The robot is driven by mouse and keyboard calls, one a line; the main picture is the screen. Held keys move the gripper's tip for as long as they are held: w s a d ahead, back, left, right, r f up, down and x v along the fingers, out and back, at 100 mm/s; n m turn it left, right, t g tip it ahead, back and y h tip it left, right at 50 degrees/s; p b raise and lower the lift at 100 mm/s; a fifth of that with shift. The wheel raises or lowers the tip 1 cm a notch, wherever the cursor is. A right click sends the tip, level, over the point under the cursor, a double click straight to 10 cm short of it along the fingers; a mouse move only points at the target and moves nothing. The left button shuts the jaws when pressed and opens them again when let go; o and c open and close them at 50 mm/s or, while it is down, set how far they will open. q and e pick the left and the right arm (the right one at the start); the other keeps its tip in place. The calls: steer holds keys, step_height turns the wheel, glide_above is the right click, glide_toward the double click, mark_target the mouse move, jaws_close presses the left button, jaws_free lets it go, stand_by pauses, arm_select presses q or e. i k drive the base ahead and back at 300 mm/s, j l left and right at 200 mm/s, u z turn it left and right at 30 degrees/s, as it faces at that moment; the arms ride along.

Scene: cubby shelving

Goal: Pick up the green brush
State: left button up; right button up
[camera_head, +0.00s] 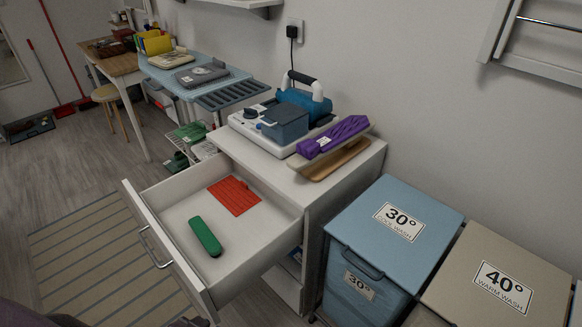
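A long green object with rounded ends, likely the green brush (205,236), lies in the open top drawer (168,205) of the white cabinet. It lies near the drawer's front, apart from the walls. I cannot see bristles on it. A flat red ribbed piece (234,196) lies deeper in the same drawer. Neither of my grippers shows in the head view; only dark parts, perhaps mine, show at the bottom left edge.
The white cabinet (354,160) carries a blue-and-white appliance (284,122) and a purple item on a tan board (332,137). Blue (345,235) and beige (462,290) laundry bins stand to its right. A striped rug (85,250) lies left of the drawer.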

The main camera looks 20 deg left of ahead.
mark_target(212, 246)
steer(key=u, duration=1.7)
